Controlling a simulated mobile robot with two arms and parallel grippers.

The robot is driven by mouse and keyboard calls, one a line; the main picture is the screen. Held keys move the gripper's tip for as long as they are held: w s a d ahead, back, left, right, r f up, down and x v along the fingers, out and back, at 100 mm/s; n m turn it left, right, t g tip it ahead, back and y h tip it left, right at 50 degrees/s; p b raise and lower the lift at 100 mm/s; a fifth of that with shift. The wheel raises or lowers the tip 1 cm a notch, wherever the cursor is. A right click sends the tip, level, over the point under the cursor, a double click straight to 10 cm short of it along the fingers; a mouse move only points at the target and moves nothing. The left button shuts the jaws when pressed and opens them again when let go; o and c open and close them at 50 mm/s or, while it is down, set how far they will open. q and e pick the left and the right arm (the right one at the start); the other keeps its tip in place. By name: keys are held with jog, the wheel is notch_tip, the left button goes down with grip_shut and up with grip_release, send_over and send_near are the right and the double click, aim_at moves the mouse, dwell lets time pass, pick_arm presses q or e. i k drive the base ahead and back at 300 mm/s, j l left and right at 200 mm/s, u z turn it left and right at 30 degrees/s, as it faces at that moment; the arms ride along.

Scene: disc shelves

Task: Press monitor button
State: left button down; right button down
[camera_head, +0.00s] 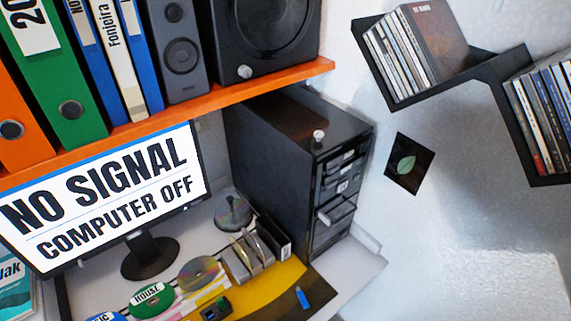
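The monitor (105,192) stands on the desk at the left under the orange shelf. Its left edge is cut off by the frame. Its lit screen reads "NO SIGNAL" and "COMPUTER OFF". It rests on a round black foot (150,259). I cannot clearly make out a button on its thin dark frame. Neither of my grippers is in view.
An orange shelf (215,103) with binders and speakers hangs above the monitor. A black computer tower (270,147) stands to its right. Discs, including a green one (152,300), and a disc holder lie in front. Black wall shelves (458,77) hold disc cases.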

aim_at(195, 203)
jog(key=i+u, duration=0.15)
jog(key=u, duration=0.25)
jog(key=i+u, duration=0.15)
jog(key=u, duration=0.2)
